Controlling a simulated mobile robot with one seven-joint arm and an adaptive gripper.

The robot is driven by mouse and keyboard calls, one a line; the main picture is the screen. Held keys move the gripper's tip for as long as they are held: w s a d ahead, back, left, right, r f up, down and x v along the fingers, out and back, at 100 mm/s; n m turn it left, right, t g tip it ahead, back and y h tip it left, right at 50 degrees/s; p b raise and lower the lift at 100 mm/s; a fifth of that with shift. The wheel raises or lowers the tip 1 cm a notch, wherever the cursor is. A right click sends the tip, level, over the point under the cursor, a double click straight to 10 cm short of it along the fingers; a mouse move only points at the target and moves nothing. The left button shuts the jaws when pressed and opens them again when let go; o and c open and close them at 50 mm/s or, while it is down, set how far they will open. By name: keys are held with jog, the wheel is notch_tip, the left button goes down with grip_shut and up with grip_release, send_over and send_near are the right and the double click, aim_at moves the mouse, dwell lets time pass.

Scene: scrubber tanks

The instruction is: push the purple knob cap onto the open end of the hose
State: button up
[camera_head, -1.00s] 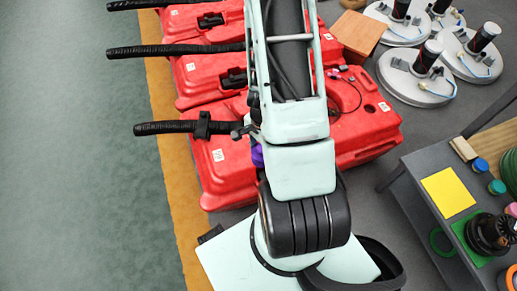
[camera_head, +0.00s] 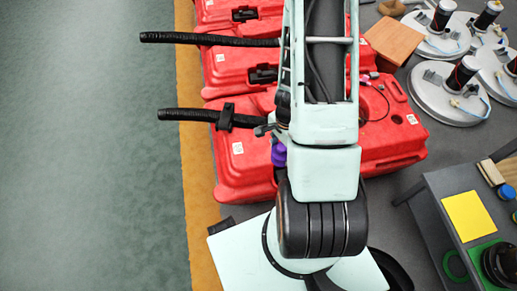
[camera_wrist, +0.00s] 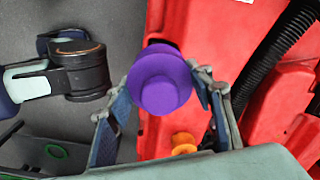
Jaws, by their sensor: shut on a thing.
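The purple knob cap (camera_wrist: 160,82) is between the fingers of my gripper (camera_wrist: 163,88) in the wrist view, and the gripper is shut on it. Its round face points toward the wrist camera, and a red tank is behind it. In the head view a bit of the purple cap (camera_head: 279,154) shows at the left edge of my arm, which hides most of the gripper. A black ribbed hose (camera_head: 185,114) runs left from the nearest red tank over the floor, through a black clip. In the wrist view a black ribbed hose (camera_wrist: 275,55) lies right of the gripper, apart from the cap.
Several red tanks (camera_head: 245,145) lie in a row under my arm. An orange knob (camera_wrist: 183,143) shows on the red tank below the cap. A grey table (camera_head: 450,230) with a yellow square stands at right. Round white scrubber units are at upper right. The green floor at left is clear.

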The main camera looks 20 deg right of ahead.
jog(key=shift+w, duration=0.1)
jog(key=w+a+f+b, duration=0.1)
jog(key=w+f, duration=0.2)
jog(key=w, duration=0.1)
jog(key=w+a+f+b, duration=0.1)
jog(key=w+f, duration=0.2)
jog(key=w, duration=0.1)
jog(key=w+a+f+b, duration=0.1)
jog(key=w+f, duration=0.1)
jog(key=w, duration=0.2)
jog(key=shift+w+f, duration=0.2)
jog(key=shift+f, duration=0.2)
jog(key=shift+w+f+b, duration=0.3)
jog(key=shift+f, duration=0.1)
jog(key=shift+w+f+b, duration=0.2)
jog(key=shift+f+b, duration=0.5)
jog(key=shift+f, duration=0.75)
jog(key=shift+f, duration=0.2)
jog(key=o, duration=1.2)
jog(key=shift+c, duration=0.2)
